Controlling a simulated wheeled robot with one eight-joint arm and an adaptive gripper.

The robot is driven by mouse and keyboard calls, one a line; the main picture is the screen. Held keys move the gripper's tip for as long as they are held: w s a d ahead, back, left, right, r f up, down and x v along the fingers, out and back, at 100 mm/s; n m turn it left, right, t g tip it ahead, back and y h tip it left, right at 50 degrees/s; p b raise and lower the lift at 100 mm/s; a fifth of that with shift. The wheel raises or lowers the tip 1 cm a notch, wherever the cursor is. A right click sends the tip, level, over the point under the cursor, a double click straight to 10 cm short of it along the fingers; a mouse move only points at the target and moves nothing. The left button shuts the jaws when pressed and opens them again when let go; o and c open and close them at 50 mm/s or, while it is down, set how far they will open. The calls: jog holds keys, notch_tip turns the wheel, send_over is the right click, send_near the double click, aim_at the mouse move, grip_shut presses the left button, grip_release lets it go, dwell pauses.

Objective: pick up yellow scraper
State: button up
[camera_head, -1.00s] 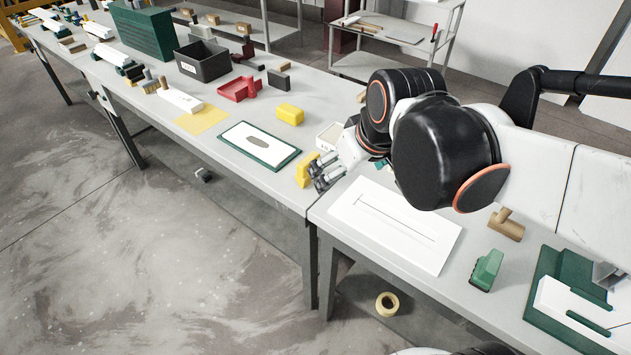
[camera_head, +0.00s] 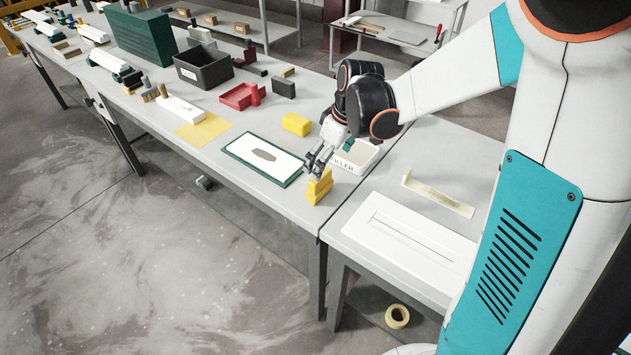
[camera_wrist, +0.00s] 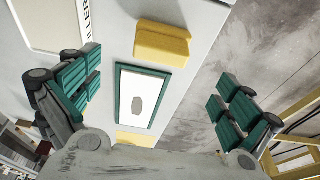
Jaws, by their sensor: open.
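The yellow scraper (camera_head: 318,190) stands near the front right corner of the far table. In the wrist view the scraper (camera_wrist: 162,43) lies beyond the fingertips, across the gap between them. My gripper (camera_head: 319,163) is just above and behind the scraper in the head view, pointing down toward it. In the wrist view my gripper (camera_wrist: 158,95) has its green-padded fingers spread wide, with nothing held between them. Whether a fingertip touches the scraper cannot be told.
A green-framed white board (camera_head: 263,158) lies left of the scraper, with a yellow block (camera_head: 296,124) behind it. A white filler box (camera_head: 355,155) stands close to its right. A white slotted panel (camera_head: 410,245) lies on the near table. The table edge is close in front.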

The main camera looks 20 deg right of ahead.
aim_at(317, 184)
jog(key=b+x, duration=0.4)
jog(key=x, duration=0.8)
jog(key=shift+a+f, duration=0.15)
jog(key=c, duration=1.2)
